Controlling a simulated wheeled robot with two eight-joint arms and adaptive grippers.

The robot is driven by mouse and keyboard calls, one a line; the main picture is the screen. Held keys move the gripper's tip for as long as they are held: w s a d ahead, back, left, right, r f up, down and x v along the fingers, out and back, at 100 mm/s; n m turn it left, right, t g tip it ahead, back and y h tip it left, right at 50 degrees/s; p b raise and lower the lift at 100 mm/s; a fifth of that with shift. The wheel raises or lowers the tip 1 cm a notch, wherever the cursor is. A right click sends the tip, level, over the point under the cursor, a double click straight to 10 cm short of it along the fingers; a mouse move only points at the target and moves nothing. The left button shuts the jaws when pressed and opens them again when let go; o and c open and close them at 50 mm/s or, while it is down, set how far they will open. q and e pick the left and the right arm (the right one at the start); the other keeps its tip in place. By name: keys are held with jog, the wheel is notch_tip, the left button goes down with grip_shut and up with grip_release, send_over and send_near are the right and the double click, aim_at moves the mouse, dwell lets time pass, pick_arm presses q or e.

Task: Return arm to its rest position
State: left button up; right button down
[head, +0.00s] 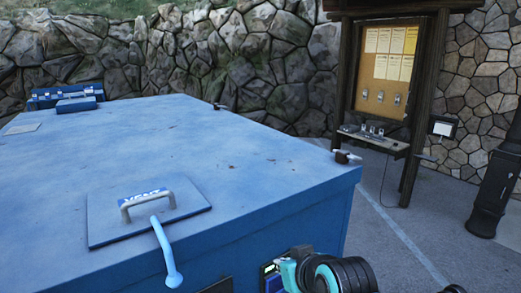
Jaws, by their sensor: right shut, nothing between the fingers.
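My right gripper (289,272), teal and black, is at the bottom edge, low beside the front side of the big blue box (250,212). It is shut and empty; the frame's lower edge cuts off part of it. My left gripper is not in view. No cable reel can be made out for certain.
A small dark panel with a lit part (269,268) sits on the box's front beside my right gripper. A wooden notice board (392,70) with a shelf (372,140) stands behind. A dark post (497,185) is at right. Paved ground between is clear.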

jog(key=s+d+f+m+g+h, duration=0.1)
jog(key=s+d+f+m+h, duration=0.1)
jog(key=s+d+f, duration=0.6)
jog(key=s+d+f+m+g+h, duration=0.1)
jog(key=s+d+f+m+h, duration=0.15)
jog(key=d+f, duration=0.55)
notch_tip(320, 180, down, 38)
jog(key=s+a+b, duration=0.1)
jog(key=a+b, duration=0.1)
jog(key=b, duration=3.3)
jog(key=shift+s+y+b, duration=0.15)
jog(key=shift+y+b, duration=0.2)
jog(key=shift+y, duration=0.1)
jog(key=shift+n, duration=0.25)
